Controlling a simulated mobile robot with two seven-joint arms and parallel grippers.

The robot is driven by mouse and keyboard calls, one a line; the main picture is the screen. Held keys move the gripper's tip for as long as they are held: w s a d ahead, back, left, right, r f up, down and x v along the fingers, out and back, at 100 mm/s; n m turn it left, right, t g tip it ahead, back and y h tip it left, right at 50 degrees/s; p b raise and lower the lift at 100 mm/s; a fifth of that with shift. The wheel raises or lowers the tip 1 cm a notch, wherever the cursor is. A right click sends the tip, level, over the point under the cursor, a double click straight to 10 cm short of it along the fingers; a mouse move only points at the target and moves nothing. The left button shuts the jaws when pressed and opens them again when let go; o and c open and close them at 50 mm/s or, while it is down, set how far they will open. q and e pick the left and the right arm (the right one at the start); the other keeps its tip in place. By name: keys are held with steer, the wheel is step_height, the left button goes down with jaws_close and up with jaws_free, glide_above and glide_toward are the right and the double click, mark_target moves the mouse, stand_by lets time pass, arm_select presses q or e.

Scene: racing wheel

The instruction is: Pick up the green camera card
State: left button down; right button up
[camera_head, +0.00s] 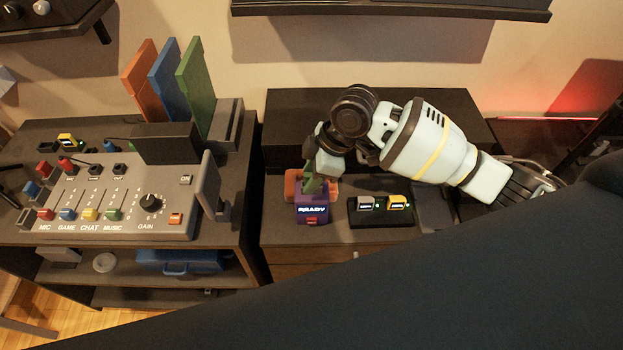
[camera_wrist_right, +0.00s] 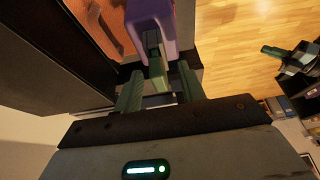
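A green card (camera_head: 312,186) stands upright in the top of a purple box (camera_head: 312,215) marked READY. My right gripper (camera_head: 316,172) points down at the card from above and partly hides it. In the right wrist view, the card (camera_wrist_right: 154,50) sticks out of the purple box (camera_wrist_right: 150,14) between my two fingers (camera_wrist_right: 158,92). The fingers look apart, with a gap on each side of the card.
An orange part (camera_head: 293,184) sits right behind the purple box. A black dock (camera_head: 380,212) with a grey and a yellow block stands to its right. At left are a mixer console (camera_head: 125,195) and tall orange, blue and green panels (camera_head: 197,85). My dark body covers the lower right.

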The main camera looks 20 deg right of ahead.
steer(key=shift+c, duration=0.3)
jaws_close()
steer(key=shift+r, duration=0.2)
steer(key=shift+r, duration=0.55)
step_height(320, 180, up, 2)
steer(key=shift+r, duration=0.25)
steer(key=s+a+r+p, duration=0.1)
steer(key=s+a, duration=0.1)
steer(key=s, duration=0.6)
steer(key=s+a, duration=0.3)
steer(key=s, duration=0.4)
steer(key=w+d+r+m+t+h, duration=0.1)
steer(key=w+d+r+m+h, duration=0.1)
steer(key=d+m, duration=0.4)
steer(key=w+d+r+m+t+h, duration=0.2)
steer(key=w+d+m, duration=0.2)
steer(key=d+m, duration=0.3)
steer(key=shift+m, duration=0.9)
